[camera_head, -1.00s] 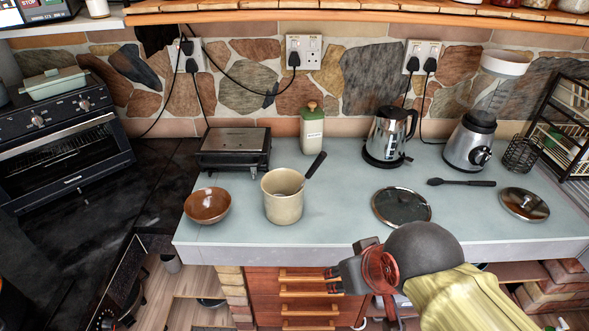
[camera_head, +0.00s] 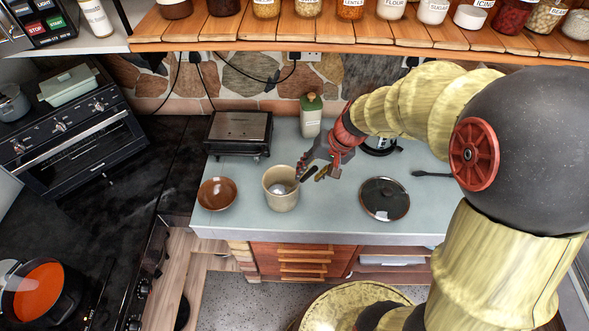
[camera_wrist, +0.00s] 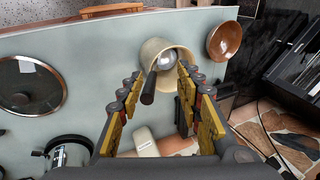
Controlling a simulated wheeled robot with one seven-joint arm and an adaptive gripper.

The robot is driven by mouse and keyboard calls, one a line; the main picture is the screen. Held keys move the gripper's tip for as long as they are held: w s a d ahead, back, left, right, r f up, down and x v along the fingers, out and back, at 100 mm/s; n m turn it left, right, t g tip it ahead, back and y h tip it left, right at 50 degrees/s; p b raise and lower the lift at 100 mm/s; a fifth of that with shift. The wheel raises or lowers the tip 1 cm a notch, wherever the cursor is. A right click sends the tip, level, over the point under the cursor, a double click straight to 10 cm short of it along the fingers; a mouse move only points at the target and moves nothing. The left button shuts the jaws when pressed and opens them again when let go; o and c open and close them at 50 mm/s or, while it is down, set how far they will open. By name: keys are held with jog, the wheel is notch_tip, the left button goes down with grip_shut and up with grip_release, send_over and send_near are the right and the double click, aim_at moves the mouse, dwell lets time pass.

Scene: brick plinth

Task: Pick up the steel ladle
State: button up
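The steel ladle (camera_wrist: 169,58) stands in a cream pot (camera_wrist: 152,48). Its round steel bowl lies inside the pot and its black handle (camera_wrist: 148,89) leans out over the rim toward my gripper. In the head view the ladle's bowl (camera_head: 279,189) shows inside the pot (camera_head: 281,203), but the handle is mostly hidden at my gripper (camera_head: 311,174). In the wrist view my gripper (camera_wrist: 159,80) is open, with its fingers apart on either side of the handle. I cannot tell whether either finger touches it.
A brown bowl (camera_head: 217,194) is left of the pot. A glass lid (camera_head: 384,198) lies to the right. A grill (camera_head: 239,132) and a green-topped canister (camera_head: 311,115) stand behind. A shelf of jars (camera_head: 350,35) overhangs the counter (camera_head: 330,215).

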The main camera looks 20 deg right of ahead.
aim_at(304, 178)
jog(key=w+p, duration=0.1)
jog(key=w+d+m+p, duration=0.1)
jog(key=p, duration=0.3)
jog(key=shift+w+d+f+m+y, duration=0.25)
jog(key=shift+w+d+m+y, duration=0.05)
jog(key=shift+w+d, duration=0.1)
jog(key=shift+m, duration=0.3)
jog(key=shift+d+f+p+x, duration=0.15)
jog(key=shift+p+x, duration=0.3)
jog(key=shift+x, duration=1.05)
jog(key=shift+d+p+x, duration=0.2)
jog(key=shift+p+x, duration=0.25)
jog(key=shift+x, duration=1.05)
jog(key=shift+d+f+p+x, duration=0.15)
jog(key=shift+p+x, duration=0.3)
jog(key=shift+x, duration=1)
jog(key=shift+s, duration=0.15)
jog(key=shift+c, duration=0.5)
jog(key=c, duration=0.8)
jog(key=shift+r, duration=0.1)
grip_shut()
